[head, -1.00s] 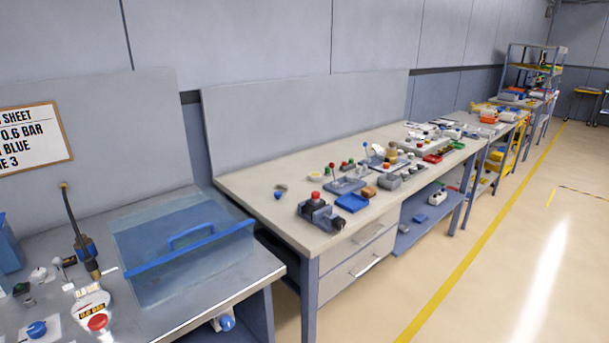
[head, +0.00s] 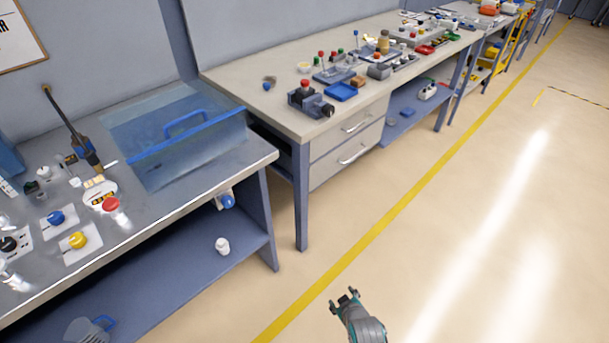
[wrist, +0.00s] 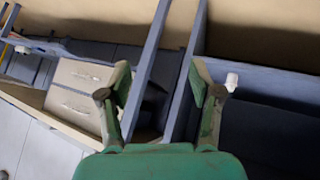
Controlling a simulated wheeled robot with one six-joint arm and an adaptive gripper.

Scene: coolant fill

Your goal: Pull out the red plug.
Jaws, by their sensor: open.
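A red round knob-like piece (head: 111,204) sits by a white gauge-like part on the near bench at left; I cannot tell whether it is the red plug. Another red-topped piece (head: 304,84) stands on a dark fixture on the second bench. Small red tops also show farther back on that bench. My gripper (head: 345,298) is low over the floor at the bottom of the head view, well apart from both benches' tops. In the wrist view my gripper (wrist: 160,92) has its fingers spread wide with nothing between them. No red piece shows there.
The near bench holds a clear blue-edged cover (head: 180,150), a blue knob (head: 56,218) and a yellow knob (head: 78,240). A white bottle-like item (head: 222,246) stands on its lower shelf (head: 190,265). The floor (head: 480,210) at right is clear, with a yellow line.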

